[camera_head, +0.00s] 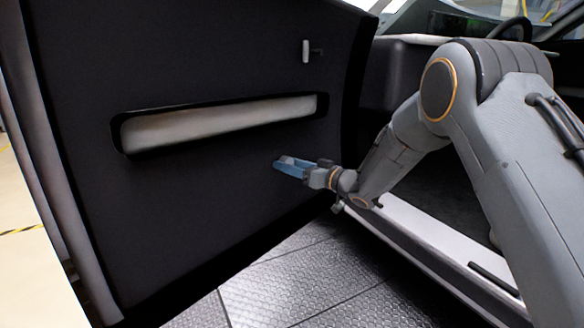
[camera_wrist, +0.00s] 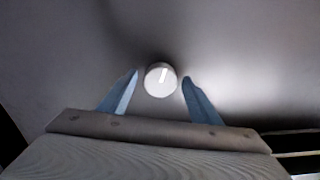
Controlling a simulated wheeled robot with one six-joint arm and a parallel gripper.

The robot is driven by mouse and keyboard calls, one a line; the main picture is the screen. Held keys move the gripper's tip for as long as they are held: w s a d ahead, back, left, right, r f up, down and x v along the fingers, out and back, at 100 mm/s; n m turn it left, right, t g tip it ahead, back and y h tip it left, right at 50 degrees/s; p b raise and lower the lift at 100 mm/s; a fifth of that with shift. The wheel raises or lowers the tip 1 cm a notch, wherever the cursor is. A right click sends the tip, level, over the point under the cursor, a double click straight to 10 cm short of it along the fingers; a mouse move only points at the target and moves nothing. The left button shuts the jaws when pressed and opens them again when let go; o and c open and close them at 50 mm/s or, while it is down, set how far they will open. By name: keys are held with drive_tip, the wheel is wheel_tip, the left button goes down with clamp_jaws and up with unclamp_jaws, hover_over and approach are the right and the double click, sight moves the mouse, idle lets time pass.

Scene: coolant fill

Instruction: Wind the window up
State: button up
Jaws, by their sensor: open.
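The car door (camera_head: 210,190) stands open with its dark inner panel facing me. In the wrist view a round pale knob (camera_wrist: 160,79) with a bright bar on its face sits on the door panel. My gripper (camera_head: 279,164) is at the lower right part of the panel, and its blue fingers (camera_wrist: 160,82) are open. The knob shows between the two fingertips, with a gap on each side. In the head view the knob is hidden or too small to tell. The window glass is not clearly seen.
A pale long recess (camera_head: 220,120) runs across the door above my gripper. A small light handle (camera_head: 305,51) is near the door's upper right. The light door sill (camera_head: 440,240) lies at right under my arm. Patterned metal floor (camera_head: 290,280) lies below.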

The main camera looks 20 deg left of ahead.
drive_tip(key=c, duration=1.1)
drive_tip(key=shift+o, duration=0.2)
